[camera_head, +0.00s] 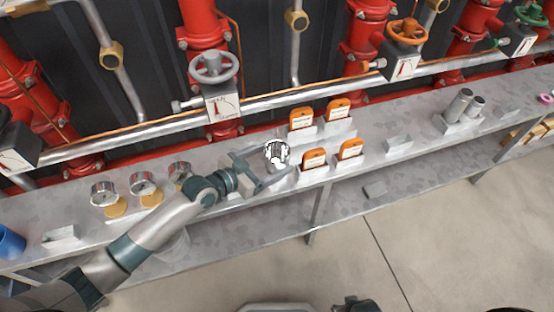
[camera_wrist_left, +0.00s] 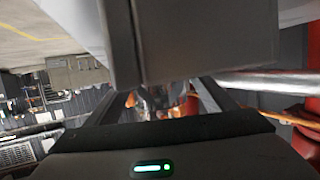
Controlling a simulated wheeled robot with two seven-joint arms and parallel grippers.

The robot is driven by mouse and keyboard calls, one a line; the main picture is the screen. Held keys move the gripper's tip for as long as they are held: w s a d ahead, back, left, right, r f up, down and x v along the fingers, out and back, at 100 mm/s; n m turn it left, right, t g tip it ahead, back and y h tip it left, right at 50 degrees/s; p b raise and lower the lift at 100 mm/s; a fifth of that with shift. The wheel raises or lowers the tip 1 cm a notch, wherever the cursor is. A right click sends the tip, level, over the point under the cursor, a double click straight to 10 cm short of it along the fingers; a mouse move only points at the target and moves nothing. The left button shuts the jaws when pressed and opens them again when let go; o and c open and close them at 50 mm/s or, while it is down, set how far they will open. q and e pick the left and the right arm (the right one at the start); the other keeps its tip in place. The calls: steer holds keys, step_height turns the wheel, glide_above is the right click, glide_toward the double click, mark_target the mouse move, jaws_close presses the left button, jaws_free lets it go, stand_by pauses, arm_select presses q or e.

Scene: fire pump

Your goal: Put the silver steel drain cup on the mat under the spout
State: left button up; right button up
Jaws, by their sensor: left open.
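A shiny silver cup (camera_head: 278,153) stands on the long grey metal shelf (camera_head: 235,205), left of the orange tags. My left gripper (camera_head: 278,166) is open, with its fingers reaching to either side of the cup. I cannot tell whether they touch it. In the left wrist view, the open left gripper (camera_wrist_left: 165,95) has a shiny, partly hidden shape between its fingers, with most of it blocked by a large grey block. A spout (camera_head: 180,106) sticks out left of the grey-wheel valve. I cannot make out a mat under it. My right gripper does not show.
Several orange tags (camera_head: 314,158) stand on blocks close right of the gripper. Round gauges (camera_head: 143,183) stand to the left by my arm. Two silver cylinders (camera_head: 460,104) stand farther right. Red pipes and a rail (camera_head: 290,97) run behind. A blue cup (camera_head: 10,242) is far left.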

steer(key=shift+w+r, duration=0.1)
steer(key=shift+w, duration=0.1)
